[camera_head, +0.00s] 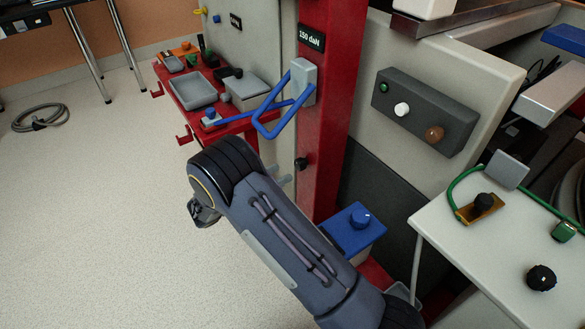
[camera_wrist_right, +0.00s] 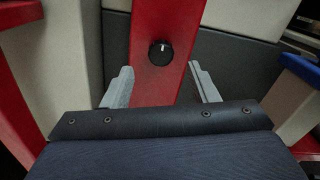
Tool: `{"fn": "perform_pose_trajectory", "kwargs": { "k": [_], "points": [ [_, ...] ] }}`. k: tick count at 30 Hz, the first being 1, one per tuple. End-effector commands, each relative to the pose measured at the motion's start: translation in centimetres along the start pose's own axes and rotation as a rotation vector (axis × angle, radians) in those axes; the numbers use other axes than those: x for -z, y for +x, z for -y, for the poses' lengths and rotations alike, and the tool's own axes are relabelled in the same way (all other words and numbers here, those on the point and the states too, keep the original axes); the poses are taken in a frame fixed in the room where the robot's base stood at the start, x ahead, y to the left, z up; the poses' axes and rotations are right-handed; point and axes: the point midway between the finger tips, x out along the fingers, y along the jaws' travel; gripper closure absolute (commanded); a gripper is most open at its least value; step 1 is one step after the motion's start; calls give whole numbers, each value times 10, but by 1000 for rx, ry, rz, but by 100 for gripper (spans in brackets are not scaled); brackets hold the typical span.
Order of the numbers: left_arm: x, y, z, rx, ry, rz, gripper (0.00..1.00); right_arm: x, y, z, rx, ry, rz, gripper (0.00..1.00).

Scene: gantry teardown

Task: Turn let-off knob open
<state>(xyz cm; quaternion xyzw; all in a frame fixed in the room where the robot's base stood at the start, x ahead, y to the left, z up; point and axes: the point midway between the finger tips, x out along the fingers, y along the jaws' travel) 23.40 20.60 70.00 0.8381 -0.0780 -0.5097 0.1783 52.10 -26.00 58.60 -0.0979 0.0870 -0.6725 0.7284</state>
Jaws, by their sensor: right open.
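A small round black knob (camera_wrist_right: 160,52) with a white pointer mark sits on the front of the red column (camera_wrist_right: 152,90). The mark points up in the right wrist view. In the head view the same knob (camera_head: 301,163) shows low on the red column (camera_head: 326,100), just beyond my right gripper (camera_head: 280,174). My right gripper (camera_wrist_right: 161,72) is open and empty, facing the column. Its two grey fingers stand one on each side of the column in the wrist view, with the knob centred between and above them, apart from both. My left gripper is not in view.
A blue box with a blue knob (camera_head: 360,217) stands right of my forearm. A blue bent handle (camera_head: 285,105) hangs above the gripper. A red shelf with trays (camera_head: 193,90) is at the back left. A white table (camera_head: 480,245) is at right.

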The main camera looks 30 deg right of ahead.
Motion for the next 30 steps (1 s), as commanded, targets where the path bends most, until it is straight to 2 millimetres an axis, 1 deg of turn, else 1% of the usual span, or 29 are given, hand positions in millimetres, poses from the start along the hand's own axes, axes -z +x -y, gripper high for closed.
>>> {"fn": "perform_pose_trajectory", "kwargs": {
  "k": [1,6,10,15,22,23,30],
  "points": [
    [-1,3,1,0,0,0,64,2,9,0,3,0,-2,47],
    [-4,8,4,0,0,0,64,2,38,1,4,1,-5,47],
    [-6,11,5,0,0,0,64,2,54,1,3,1,-5,47],
    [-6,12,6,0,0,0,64,1,63,1,1,1,-4,47],
    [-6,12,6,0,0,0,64,1,64,1,1,1,-5,47],
    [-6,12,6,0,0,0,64,1,64,1,1,1,-5,49],
    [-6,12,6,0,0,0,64,1,64,1,1,1,-5,81]
  ]
}}
